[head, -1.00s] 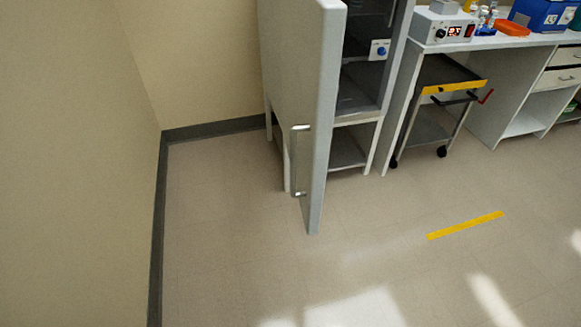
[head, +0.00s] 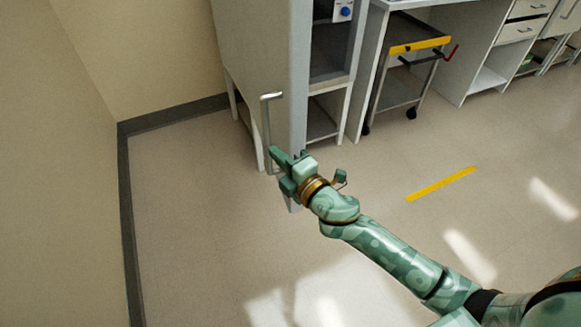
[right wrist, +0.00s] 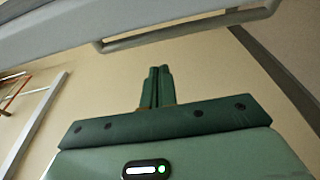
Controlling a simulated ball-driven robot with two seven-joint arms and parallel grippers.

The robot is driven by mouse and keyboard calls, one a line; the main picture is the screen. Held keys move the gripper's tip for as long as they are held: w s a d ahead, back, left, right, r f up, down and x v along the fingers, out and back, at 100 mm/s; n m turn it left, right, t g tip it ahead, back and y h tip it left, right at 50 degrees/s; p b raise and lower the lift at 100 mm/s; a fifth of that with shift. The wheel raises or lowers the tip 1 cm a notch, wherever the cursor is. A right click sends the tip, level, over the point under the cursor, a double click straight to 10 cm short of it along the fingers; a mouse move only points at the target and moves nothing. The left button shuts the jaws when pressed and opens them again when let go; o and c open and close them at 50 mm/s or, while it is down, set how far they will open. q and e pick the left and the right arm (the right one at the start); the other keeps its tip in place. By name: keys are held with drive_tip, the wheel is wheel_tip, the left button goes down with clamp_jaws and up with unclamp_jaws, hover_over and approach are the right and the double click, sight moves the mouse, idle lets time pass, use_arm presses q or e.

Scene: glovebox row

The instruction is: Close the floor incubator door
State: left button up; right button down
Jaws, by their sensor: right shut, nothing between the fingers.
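The floor incubator (head: 330,65) stands at the top centre of the head view, with its door (head: 299,85) open and swung out toward me, seen almost edge-on. A grey bar handle (head: 266,120) is on the door's left face. My right gripper (head: 275,157) is at the lower end of the handle, overlapping it in the picture; contact is unclear. In the right wrist view its fingers (right wrist: 160,87) are shut and empty, pointing toward the handle bar (right wrist: 185,37) and door (right wrist: 130,20), with a visible gap. My left gripper is out of view.
A trolley (head: 400,88) with a yellow edge stands right of the incubator, beside a white bench (head: 455,65). A beige wall (head: 60,170) is at the left. A yellow strip (head: 441,184) marks the otherwise clear floor.

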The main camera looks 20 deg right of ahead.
sight(289, 145)
drive_tip(key=shift+w+d+b, duration=0.3)
drive_tip(key=shift+w+d, duration=0.3)
drive_tip(key=shift+d, duration=0.25)
drive_tip(key=shift+w+d+b, duration=0.25)
drive_tip(key=shift+w+d, duration=0.3)
drive_tip(key=shift+d, duration=0.25)
